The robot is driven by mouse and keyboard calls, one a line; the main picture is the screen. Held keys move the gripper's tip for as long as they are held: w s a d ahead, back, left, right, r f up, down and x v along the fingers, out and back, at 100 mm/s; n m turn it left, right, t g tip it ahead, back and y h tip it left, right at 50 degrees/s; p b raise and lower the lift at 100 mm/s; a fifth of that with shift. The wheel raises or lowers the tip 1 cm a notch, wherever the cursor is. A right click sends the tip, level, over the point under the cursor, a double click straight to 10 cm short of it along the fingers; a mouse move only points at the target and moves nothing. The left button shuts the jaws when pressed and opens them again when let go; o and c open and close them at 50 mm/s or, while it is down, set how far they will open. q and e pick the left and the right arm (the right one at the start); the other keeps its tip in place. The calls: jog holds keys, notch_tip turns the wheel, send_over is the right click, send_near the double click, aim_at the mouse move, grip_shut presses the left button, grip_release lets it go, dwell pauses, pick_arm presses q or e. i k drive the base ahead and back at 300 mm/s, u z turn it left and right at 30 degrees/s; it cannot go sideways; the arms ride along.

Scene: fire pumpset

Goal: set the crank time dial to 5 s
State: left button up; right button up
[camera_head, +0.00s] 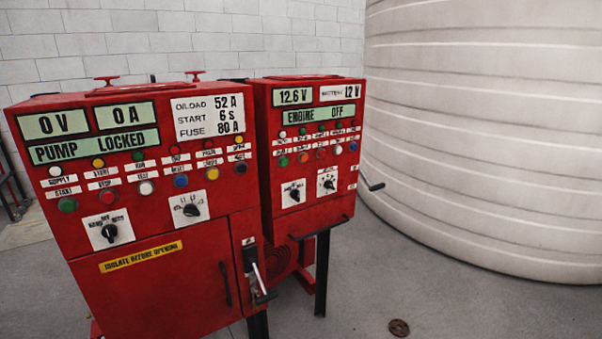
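The right-hand red cabinet (310,224) is the engine controller, with displays reading 12.6 V and ENGINE OFF. Two black knobs on white plates sit low on its front. The right knob (328,185) has small marks around it and looks like the crank time dial, but its lettering is too small to read. Its set value cannot be told. The left knob (294,194) is on a separate plate with position words above it. Neither of my grippers is in view, and nothing touches the knobs.
The left red cabinet (150,290) reads PUMP LOCKED and has its own two knobs, buttons and a lever handle (257,275). A small crank handle (373,186) juts from the right cabinet's side. A large pale tank (480,130) stands at right. Floor in front is mostly clear.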

aim_at(329, 183)
jog(key=k, duration=0.65)
jog(key=u, duration=0.1)
jog(key=i, duration=0.8)
jog(key=z, duration=0.85)
jog(key=i, duration=0.65)
jog(key=z, duration=0.65)
